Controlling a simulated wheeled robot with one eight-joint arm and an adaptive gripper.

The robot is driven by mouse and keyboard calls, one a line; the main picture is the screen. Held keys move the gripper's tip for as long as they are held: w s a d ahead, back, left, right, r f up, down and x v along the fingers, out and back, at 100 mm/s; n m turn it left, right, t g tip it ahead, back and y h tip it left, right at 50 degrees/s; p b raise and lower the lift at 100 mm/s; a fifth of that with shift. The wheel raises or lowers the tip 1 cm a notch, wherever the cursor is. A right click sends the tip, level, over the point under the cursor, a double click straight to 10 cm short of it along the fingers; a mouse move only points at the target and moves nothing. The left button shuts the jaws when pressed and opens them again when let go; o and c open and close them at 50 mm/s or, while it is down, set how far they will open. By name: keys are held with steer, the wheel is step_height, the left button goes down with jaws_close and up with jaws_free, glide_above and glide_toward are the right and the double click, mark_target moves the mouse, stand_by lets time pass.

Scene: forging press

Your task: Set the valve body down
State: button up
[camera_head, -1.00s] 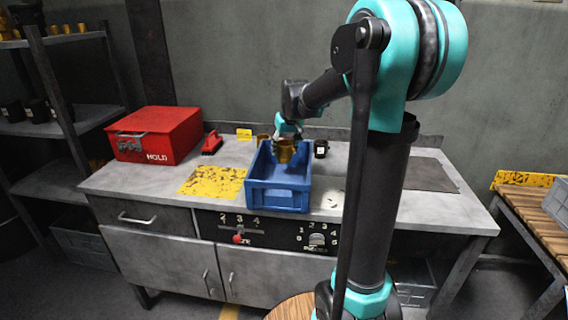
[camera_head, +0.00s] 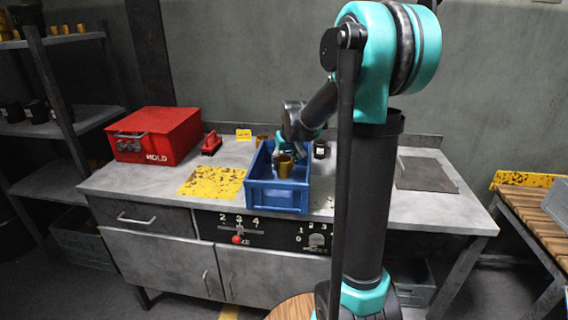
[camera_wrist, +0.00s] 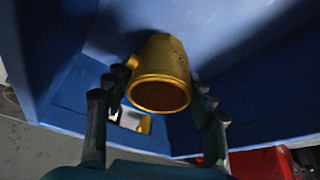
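The valve body (camera_head: 285,166) is a brass-coloured hollow cylinder with a small side boss. It is inside the blue crate (camera_head: 277,197), low between the walls, in the middle to rear part. In the wrist view the valve body (camera_wrist: 160,75) sits between the dark fingers of my gripper (camera_wrist: 159,92), its round opening facing the camera. The finger pads lie close against both its sides, and my gripper looks shut on it. Blue crate walls (camera_wrist: 250,55) surround it. I cannot tell whether its underside touches the crate floor.
The crate stands on a grey workbench (camera_head: 345,200). A red box (camera_head: 155,137) and a red tool (camera_head: 211,144) are to the left, beside a yellow worn patch (camera_head: 212,182). A small dark jar (camera_head: 320,149) stands right of the crate. A dark plate (camera_head: 426,174) lies farther right.

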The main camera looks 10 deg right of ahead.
steer(key=o, duration=0.4)
steer(key=shift+c, duration=0.2)
steer(key=v, duration=1.2)
steer(key=shift+r, duration=0.2)
